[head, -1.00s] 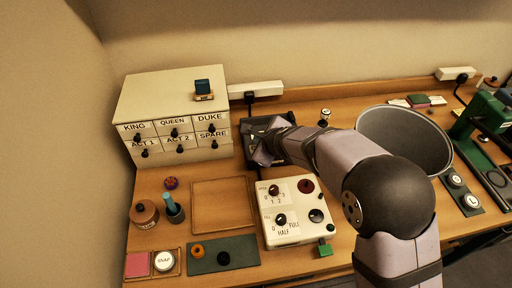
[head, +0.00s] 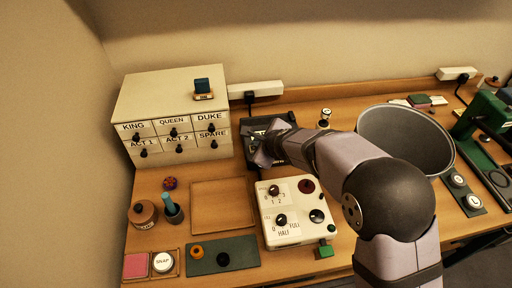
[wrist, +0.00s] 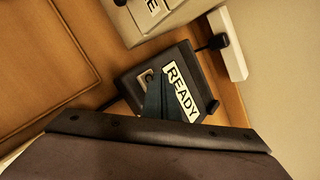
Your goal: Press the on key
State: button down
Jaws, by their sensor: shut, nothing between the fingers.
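A black box-shaped device (head: 256,124) stands at the back of the table, right of the drawer cabinet. In the wrist view the dark fingers (wrist: 156,98) lie over the device's face beside the READY label. I cannot tell whether they touch it. I cannot make out the on key; the fingers cover part of the face.
A cream control box (head: 298,211) with several knobs stands in front of the device. The labelled drawer cabinet (head: 178,117) is to its left. A large grey bin (head: 405,140) stands right of my arm. An empty wooden tray (head: 222,207) lies left of the control box.

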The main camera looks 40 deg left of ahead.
jog(key=shift+f+b, duration=0.3)
jog(key=shift+f, duration=0.05)
jog(key=shift+r, duration=0.1)
dwell(0.4)
jog(key=shift+r+p, duration=0.9)
jog(key=shift+p, duration=0.1)
notch_tip(320, 180, up, 6)
jog(key=p, duration=0.6)
